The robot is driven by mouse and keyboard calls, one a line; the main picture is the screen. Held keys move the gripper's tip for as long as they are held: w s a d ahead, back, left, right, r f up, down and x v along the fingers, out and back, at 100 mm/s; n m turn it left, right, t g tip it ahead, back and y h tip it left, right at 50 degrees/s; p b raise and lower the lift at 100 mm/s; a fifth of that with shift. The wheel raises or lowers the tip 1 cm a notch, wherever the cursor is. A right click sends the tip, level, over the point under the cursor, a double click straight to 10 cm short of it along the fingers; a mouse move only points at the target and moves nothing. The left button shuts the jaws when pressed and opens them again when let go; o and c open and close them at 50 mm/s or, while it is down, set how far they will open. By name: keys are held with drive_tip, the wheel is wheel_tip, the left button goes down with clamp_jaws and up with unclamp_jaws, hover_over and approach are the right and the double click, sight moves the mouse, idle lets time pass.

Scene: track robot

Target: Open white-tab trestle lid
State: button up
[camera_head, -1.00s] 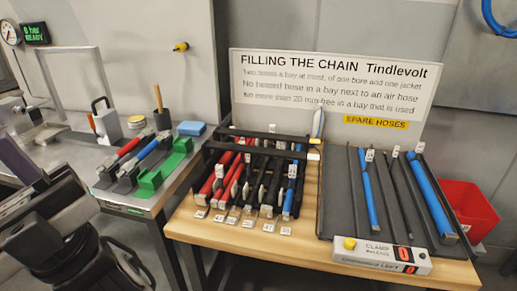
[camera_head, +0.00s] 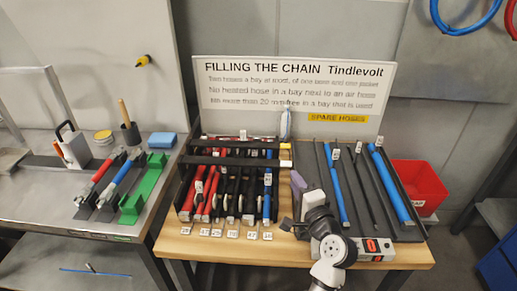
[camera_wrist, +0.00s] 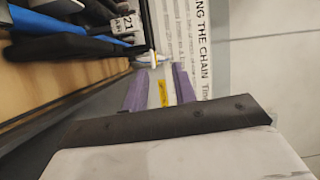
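A black trestle rack (camera_head: 186,172) stands on the wooden bench, with red, black and blue hoses lying in its bays. Two black bars cross over the hoses. The nearer bar, which looks like the lid (camera_head: 232,160), lies flat and ends at the right in a white tab (camera_head: 286,164). The farther bar ends in a pale yellowish tab (camera_head: 285,146). My gripper (camera_head: 298,183) is just right of the rack, near and below the white tab, apart from it as far as I can tell. In the wrist view its purple fingers (camera_wrist: 160,86) are spread with nothing between them.
A dark tray (camera_head: 362,190) with blue and black hoses lies right of my gripper, with a clamp release box (camera_head: 376,247) at its front. A sign (camera_head: 290,88) stands behind. A red bin (camera_head: 420,186) is at the right. A steel table (camera_head: 60,205) is at the left.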

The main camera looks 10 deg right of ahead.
drive_tip(key=w+f+m+p, duration=0.1)
drive_tip(key=w+p, duration=0.3)
drive_tip(key=w, duration=0.8)
drive_tip(key=shift+f, duration=0.15)
clamp_jaws()
